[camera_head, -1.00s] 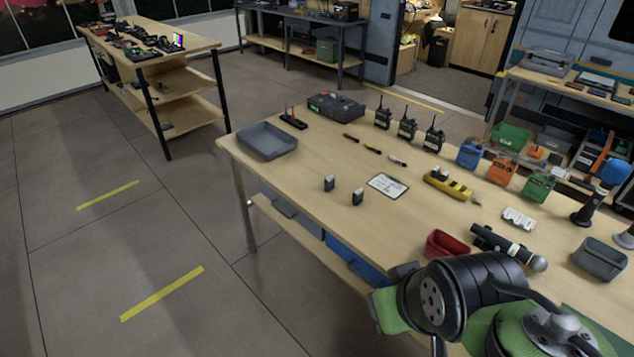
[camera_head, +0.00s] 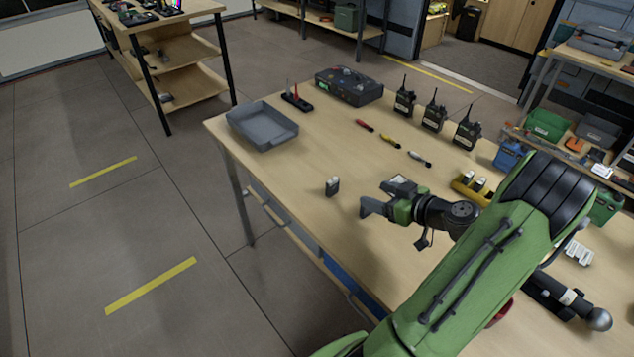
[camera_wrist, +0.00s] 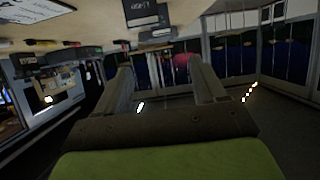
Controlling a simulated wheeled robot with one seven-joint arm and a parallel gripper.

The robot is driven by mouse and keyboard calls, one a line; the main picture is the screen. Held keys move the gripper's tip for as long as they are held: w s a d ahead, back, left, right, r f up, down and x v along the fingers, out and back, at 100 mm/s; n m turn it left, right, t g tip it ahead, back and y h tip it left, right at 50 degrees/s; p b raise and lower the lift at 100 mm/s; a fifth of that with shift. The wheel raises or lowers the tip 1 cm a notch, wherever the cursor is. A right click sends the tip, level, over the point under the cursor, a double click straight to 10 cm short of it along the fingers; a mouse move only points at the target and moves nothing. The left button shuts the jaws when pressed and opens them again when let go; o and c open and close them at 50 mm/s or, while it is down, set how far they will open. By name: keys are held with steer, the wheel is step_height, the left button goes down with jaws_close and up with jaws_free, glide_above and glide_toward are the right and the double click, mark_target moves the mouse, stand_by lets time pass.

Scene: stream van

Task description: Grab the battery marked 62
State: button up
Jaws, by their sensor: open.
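A small battery (camera_head: 332,187) with a dark body and pale top stands upright on the workbench in the head view. Its number is too small to read. My gripper (camera_head: 374,204) is just right of it, apart from it, low over the bench. A second battery is not visible now; my gripper covers that area. In the wrist view, which is upside down, my gripper (camera_wrist: 160,68) shows two spread grey fingers with nothing between them. A dark block with blurred white lettering (camera_wrist: 144,14), probably a battery, sits at the top, beyond the fingertips.
A grey tray (camera_head: 262,127) and a dark case (camera_head: 348,86) stand at the bench's far end. Several radios (camera_head: 434,117) line the back edge, with small screwdrivers (camera_head: 390,140) before them. A yellow holder (camera_head: 463,187) with pale-topped items is partly behind my arm. Bench left of the battery is clear.

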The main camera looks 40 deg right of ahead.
mark_target(335, 182)
steer(key=b+x, duration=0.1)
steer(key=x, duration=1.3)
steer(key=shift+a+f, duration=0.15)
steer(key=shift+s, duration=0.1)
steer(key=shift+c, duration=0.7)
steer(key=c, duration=1)
